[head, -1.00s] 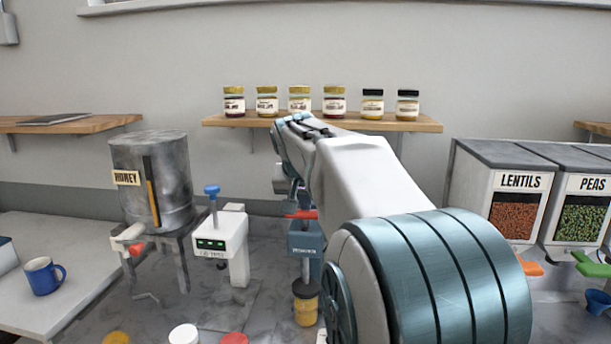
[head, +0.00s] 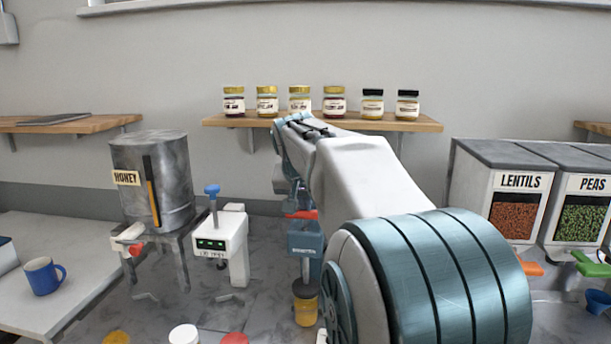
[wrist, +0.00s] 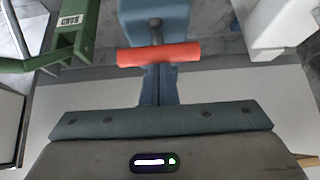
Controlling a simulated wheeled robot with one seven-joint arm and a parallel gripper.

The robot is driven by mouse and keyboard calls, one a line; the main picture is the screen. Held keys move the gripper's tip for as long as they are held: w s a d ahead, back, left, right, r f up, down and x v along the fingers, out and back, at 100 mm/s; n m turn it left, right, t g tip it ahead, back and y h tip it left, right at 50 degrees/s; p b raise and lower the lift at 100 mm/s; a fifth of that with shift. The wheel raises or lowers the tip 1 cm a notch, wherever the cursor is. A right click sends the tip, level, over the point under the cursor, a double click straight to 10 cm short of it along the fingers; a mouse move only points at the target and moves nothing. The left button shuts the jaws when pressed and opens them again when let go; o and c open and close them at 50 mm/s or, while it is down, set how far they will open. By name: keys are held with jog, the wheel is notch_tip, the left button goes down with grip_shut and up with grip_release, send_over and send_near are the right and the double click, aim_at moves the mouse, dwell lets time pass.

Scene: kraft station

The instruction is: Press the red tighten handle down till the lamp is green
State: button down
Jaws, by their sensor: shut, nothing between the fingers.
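The red tighten handle (wrist: 158,55) is a crosswise bar on a stem, at the front of the blue tightening station (head: 305,241). In the head view the handle (head: 301,214) shows partly behind my arm. My gripper (wrist: 158,70) is shut and empty. Its fingertips are right at the middle of the red bar in the wrist view; I cannot tell whether they touch it. A jar with a dark lid (head: 305,305) stands under the station. I cannot make out the station's lamp in either view.
Left of the station stands a white device (head: 222,246) with green lights and a blue knob, then the honey tank (head: 152,185). Lentils (head: 516,195) and peas bins stand at right. A shelf (head: 425,124) with several jars is behind my arm. A green frame (wrist: 75,40) shows at the wrist view's left.

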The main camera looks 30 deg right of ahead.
jog(key=shift+s+a+f+g, duration=0.15)
jog(key=shift+f+g, duration=0.15)
jog(key=shift+f, duration=0.65)
jog(key=r+p, duration=0.1)
jog(key=r, duration=0.1)
jog(key=r+p, duration=0.1)
jog(key=r, duration=0.1)
jog(key=r+p, duration=0.1)
jog(key=r, duration=0.1)
jog(key=shift+w+d+r+p, duration=0.25)
jog(key=shift+w+p, duration=0.15)
jog(key=b+v, duration=0.1)
jog(key=v, duration=0.8)
jog(key=shift+s, duration=0.25)
jog(key=shift+r, duration=0.1)
jog(key=s+a+f+n+y, duration=0.1)
jog(key=s+a+f+n, duration=0.1)
jog(key=s+a+f, duration=0.2)
jog(key=s+a+f+n+g+y, duration=0.1)
jog(key=s+a+f, duration=0.3)
jog(key=s+f, duration=0.6)
jog(key=s+a+f+n+g+y, duration=0.1)
jog(key=s+f, duration=0.6)
jog(key=f, duration=0.7)
jog(key=a+n+y, duration=0.1)
jog(key=a+n, duration=0.1)
jog(key=a, duration=0.1)
jog(key=shift+a+f+n, duration=0.3)
jog(key=shift+f+n, duration=0.05)
jog(key=shift+n, duration=0.05)
